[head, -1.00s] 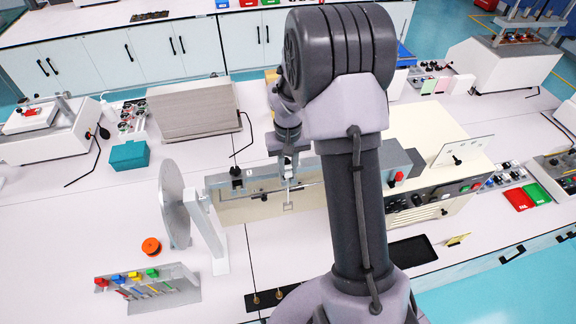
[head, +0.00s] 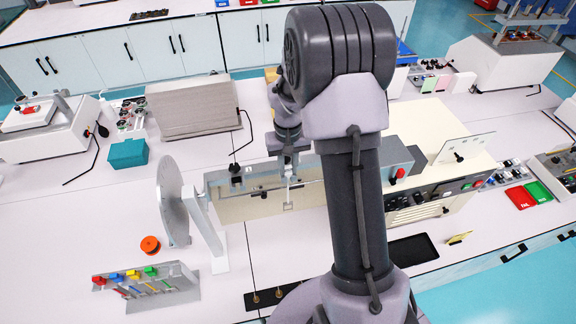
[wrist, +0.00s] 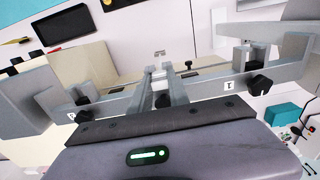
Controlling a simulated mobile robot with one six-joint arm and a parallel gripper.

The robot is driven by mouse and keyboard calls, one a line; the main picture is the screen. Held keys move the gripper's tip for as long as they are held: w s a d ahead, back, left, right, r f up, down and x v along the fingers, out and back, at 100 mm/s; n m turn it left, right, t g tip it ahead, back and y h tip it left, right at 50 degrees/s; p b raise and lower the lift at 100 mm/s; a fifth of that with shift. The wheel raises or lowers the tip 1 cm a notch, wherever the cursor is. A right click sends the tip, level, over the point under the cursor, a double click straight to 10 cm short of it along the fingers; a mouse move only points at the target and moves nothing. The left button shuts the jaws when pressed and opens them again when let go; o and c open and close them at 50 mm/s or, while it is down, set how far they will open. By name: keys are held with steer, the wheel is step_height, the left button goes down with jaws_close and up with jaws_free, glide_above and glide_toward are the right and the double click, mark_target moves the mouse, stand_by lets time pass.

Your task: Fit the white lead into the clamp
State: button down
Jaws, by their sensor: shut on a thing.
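My gripper (head: 289,184) is over the long grey test unit, near its beige front. In the wrist view, its two grey fingers (wrist: 168,80) are close together around a small pale piece (wrist: 160,70), which seems to be part of the white lead. The lead's full length cannot be made out. A grey fixture with a black knob (head: 236,170) stands at the left end of the unit and seems to be the clamp. A black-topped fixture (wrist: 246,58) shows right of the fingers in the wrist view. Whether the lead touches the clamp cannot be told.
A large grey disc (head: 173,200) on a stand is left of the unit. A rack (head: 160,292) with coloured handles and an orange spool (head: 150,245) are at front left. A black tray (head: 412,250) lies at right.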

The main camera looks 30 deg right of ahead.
steer(key=c, duration=1.2)
jaws_free()
steer(key=shift+o, duration=0.2)
step_height(320, 180, up, 18)
steer(key=f, duration=0.1)
steer(key=s+a+f+t+b, duration=0.2)
steer(key=s+a+f+b, duration=0.3)
steer(key=f+b, duration=0.5)
steer(key=s+a+f+t+y+b, duration=0.1)
steer(key=s+a+f+b, duration=0.5)
steer(key=b, duration=0.8)
steer(key=s+a+f+m+t+y+b, duration=0.1)
steer(key=s+a+f+t+b, duration=0.1)
steer(key=s+a+f+b, duration=0.4)
steer(key=shift+s+a+f+t+b, duration=0.25)
steer(key=shift+s+f+t+b, duration=0.15)
steer(key=shift+s+f+b, duration=2.65)
steer(key=shift+d+b+x, duration=0.2)
steer(key=shift+b+x, duration=0.2)
steer(key=shift+x, duration=0.85)
